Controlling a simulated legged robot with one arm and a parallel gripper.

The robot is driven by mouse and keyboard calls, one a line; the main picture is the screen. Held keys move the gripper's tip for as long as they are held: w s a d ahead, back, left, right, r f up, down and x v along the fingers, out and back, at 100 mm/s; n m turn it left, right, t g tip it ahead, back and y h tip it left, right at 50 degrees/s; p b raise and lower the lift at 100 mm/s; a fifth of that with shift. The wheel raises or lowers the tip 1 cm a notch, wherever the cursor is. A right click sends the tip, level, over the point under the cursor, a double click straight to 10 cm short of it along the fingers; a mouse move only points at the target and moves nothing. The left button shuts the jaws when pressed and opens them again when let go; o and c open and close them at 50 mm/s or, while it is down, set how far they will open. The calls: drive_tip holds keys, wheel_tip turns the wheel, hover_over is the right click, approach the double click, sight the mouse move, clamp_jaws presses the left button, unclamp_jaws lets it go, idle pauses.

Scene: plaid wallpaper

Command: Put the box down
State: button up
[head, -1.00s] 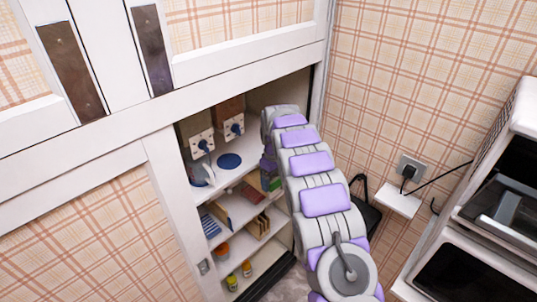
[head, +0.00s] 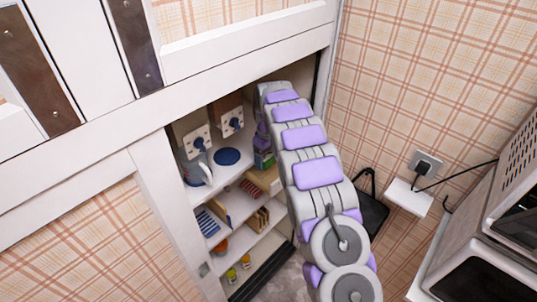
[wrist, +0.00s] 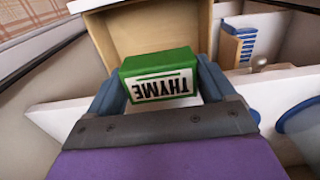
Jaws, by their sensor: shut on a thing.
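The box is small, green and white, with THYME printed on it. In the wrist view the box (wrist: 158,76) sits between the two fingers of my gripper (wrist: 160,92), which is shut on it. The lettering appears upside down there. In the head view the box (head: 264,160) shows as a small green patch inside the open cabinet, just below my gripper (head: 262,147), mostly hidden by my arm. An open-fronted wooden compartment (wrist: 150,30) lies beyond the box in the wrist view. I cannot tell whether the box touches a surface.
The cabinet's upper shelf (head: 225,178) holds a blue round plate (head: 227,157) and a white jug (head: 197,172). Lower shelves hold striped items (head: 206,223), a wooden rack (head: 258,219) and small jars (head: 246,262). The cabinet frame (head: 165,190) borders the opening at left.

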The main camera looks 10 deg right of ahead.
drive_tip(key=b, duration=0.2)
hover_over(270, 174)
wheel_tip(270, 174, down, 5)
drive_tip(key=shift+s+d+r, duration=0.1)
drive_tip(key=shift+s+r, duration=0.05)
drive_tip(key=shift+f, duration=0.5)
drive_tip(key=shift+a, duration=0.45)
drive_tip(key=shift+d+f, duration=0.2)
drive_tip(key=shift+d, duration=0.15)
drive_tip(key=shift+a+f, duration=0.2)
drive_tip(key=shift+f, duration=0.05)
drive_tip(key=o, duration=0.9)
drive_tip(key=shift+o, duration=0.2)
drive_tip(key=shift+d, duration=0.1)
